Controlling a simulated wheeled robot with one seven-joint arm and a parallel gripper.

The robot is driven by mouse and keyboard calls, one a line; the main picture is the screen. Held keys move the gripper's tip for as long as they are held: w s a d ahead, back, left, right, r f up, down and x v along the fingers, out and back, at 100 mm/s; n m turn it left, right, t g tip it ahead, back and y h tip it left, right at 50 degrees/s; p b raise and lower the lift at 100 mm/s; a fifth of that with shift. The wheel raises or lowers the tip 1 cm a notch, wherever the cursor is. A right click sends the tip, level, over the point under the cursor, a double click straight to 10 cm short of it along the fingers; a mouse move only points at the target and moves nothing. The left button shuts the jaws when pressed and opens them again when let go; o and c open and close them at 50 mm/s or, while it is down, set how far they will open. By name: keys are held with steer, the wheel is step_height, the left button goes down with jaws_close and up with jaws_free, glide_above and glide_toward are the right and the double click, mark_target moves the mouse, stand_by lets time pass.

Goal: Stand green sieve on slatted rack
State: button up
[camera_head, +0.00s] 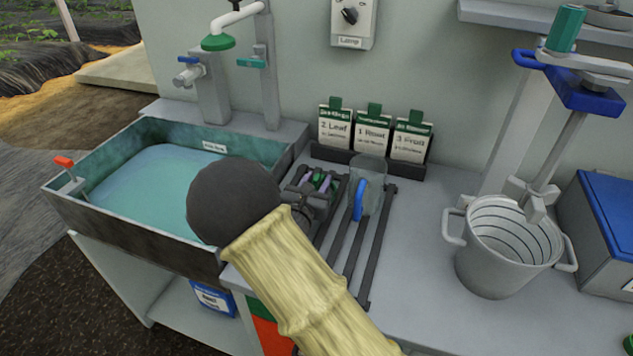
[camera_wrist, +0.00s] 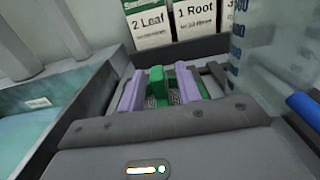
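My gripper (camera_head: 317,184) is low over the bench, partly behind my arm in the head view. Its two purple finger pads stand apart in the wrist view (camera_wrist: 160,88). Between them is the green upright part of the green sieve (camera_wrist: 157,86); narrow gaps seem to show on both sides, with grey mesh below. In the head view only a little of the sieve (camera_head: 318,175) shows. The slatted rack (camera_head: 384,228), dark parallel bars, lies on the bench just right of my gripper. Its near left part is hidden by my arm.
A clear jug (camera_head: 372,199) with a blue handle stands at the rack's back end. Label cards (camera_head: 372,130) stand behind. The water basin (camera_head: 130,222) is on the left, a grey bucket (camera_head: 500,262) on the right. The bench between rack and bucket is clear.

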steer(key=v, duration=1.2)
steer(key=shift+s, duration=0.15)
